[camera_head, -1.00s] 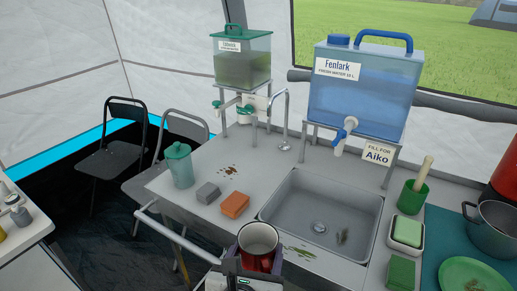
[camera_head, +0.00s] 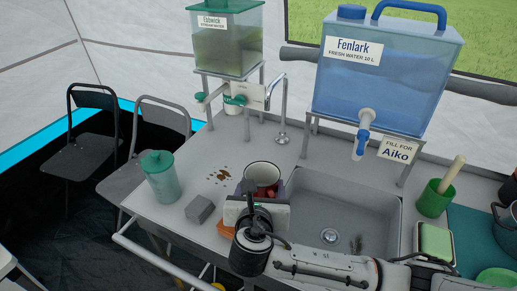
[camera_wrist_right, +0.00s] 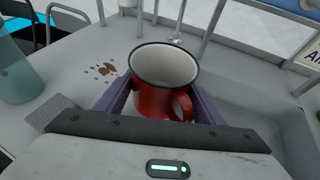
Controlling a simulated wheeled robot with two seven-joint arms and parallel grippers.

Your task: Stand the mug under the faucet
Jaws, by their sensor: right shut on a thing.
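The red mug (camera_head: 262,175) with a white inside and dark rim is upright between the fingers of my right gripper (camera_head: 262,190). In the right wrist view the mug (camera_wrist_right: 155,98) sits between the purple fingers of the gripper (camera_wrist_right: 160,108), which is shut on it; its handle points to the lower right. The bent metal faucet (camera_head: 282,105) stands behind the mug, a little to its right. The blue tap (camera_head: 362,140) of the Fenlark water tank (camera_head: 385,75) hangs over the back of the sink, right of the mug. A sign (camera_head: 397,150) beside it reads "FILL FOR Aiko". My left gripper is not in view.
The sink (camera_head: 345,205) lies right of the mug. A teal lidded jug (camera_head: 160,177) and a grey block (camera_head: 199,209) stand to the left. A second tank (camera_head: 228,45) with green taps stands behind. Brown spots (camera_head: 219,176) mark the counter. A green pot (camera_head: 436,198) stands right.

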